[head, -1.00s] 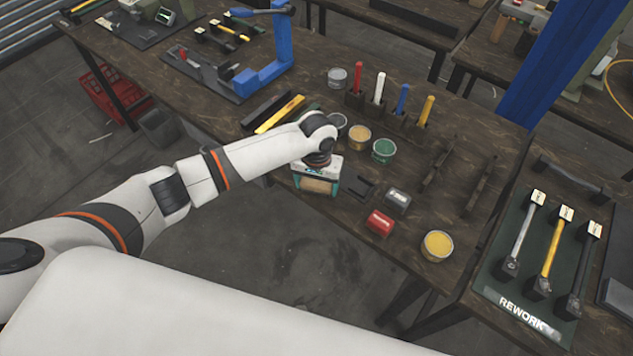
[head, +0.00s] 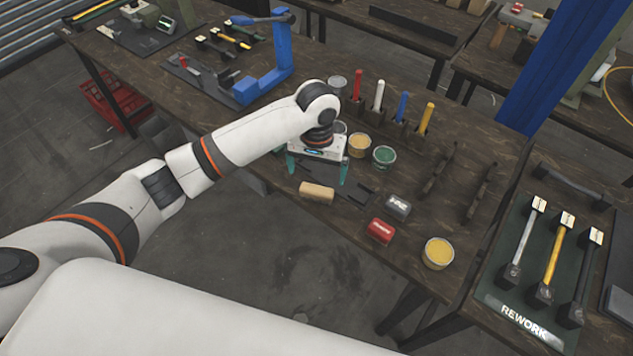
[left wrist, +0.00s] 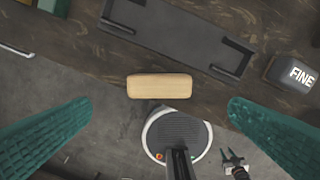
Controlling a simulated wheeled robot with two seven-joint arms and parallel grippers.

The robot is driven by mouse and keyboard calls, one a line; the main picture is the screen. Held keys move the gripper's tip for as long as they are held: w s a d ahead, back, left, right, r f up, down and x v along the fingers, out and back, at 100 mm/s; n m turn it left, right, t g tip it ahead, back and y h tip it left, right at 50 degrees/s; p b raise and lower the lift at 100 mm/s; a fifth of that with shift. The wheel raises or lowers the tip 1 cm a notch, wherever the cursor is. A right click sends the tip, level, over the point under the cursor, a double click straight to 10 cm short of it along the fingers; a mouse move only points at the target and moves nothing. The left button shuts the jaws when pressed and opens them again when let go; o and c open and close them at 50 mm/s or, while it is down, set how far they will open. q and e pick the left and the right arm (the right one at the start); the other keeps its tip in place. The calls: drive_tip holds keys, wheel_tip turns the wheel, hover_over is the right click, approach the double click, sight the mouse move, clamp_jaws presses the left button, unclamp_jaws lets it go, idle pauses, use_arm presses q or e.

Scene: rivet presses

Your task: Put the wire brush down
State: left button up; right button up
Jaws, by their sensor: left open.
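The wire brush (head: 317,192) shows as a tan, block-shaped wooden back lying at the front edge of the dark wooden bench. It also shows in the left wrist view (left wrist: 160,86), near the bench edge; its bristles are not visible. My left gripper (head: 318,172) is open and empty, above and behind the brush in the head view. Its two teal fingers stand wide apart in the left wrist view (left wrist: 160,112), with the brush between and beyond them, touching neither.
A red block (head: 381,231) and a grey block (head: 398,206) lie right of the brush. Yellow (head: 438,253) and green (head: 383,157) tins stand nearby. A blue press (head: 268,70) is at the back.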

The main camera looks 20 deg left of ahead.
use_arm(q)
drive_tip(key=shift+r, duration=1.55)
drive_tip(key=shift+f, duration=0.1)
